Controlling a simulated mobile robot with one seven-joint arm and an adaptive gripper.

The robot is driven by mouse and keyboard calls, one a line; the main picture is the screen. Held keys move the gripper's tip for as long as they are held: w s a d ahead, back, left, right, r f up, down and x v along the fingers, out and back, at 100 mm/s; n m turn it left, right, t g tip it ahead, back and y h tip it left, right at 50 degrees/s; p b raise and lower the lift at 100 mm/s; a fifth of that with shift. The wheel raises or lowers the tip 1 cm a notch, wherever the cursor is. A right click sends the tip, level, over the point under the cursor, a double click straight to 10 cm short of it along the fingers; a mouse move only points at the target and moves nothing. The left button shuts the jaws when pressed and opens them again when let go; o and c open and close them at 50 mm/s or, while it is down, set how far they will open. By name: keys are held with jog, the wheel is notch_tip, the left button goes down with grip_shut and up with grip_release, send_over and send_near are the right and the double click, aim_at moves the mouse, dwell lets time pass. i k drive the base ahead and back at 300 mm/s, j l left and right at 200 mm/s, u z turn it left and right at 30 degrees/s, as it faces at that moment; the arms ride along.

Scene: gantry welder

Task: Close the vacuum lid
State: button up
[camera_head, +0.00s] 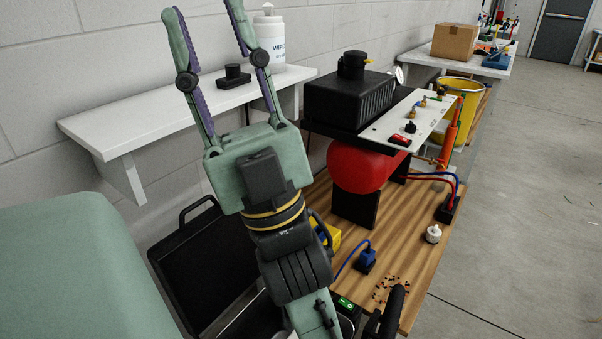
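A black lid (205,265) with a handle on its upper edge stands raised at the lower left, behind my arm. I take it to be the vacuum lid. It tilts back towards the wall, open over a dark body (238,315) that is mostly hidden by my arm and cut off by the lower picture edge. My gripper (205,10) points up and away, with its two green fingers spread wide and nothing between them. It is well above the lid in the picture and apart from it.
A white wall shelf (150,120) carries a wipes tub (268,40) and a small black object (233,76). A wooden bench (385,255) on the right holds a red tank (362,168) under a black compressor unit (348,98), plus cables. Open floor (530,200) lies right.

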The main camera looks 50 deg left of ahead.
aim_at(204, 265)
jog(key=k+j, duration=0.35)
jog(key=j, duration=0.15)
jog(key=k+j, duration=0.35)
jog(key=j, duration=0.2)
jog(key=k+j, duration=0.35)
jog(key=j, duration=0.15)
jog(key=j+z, duration=0.05)
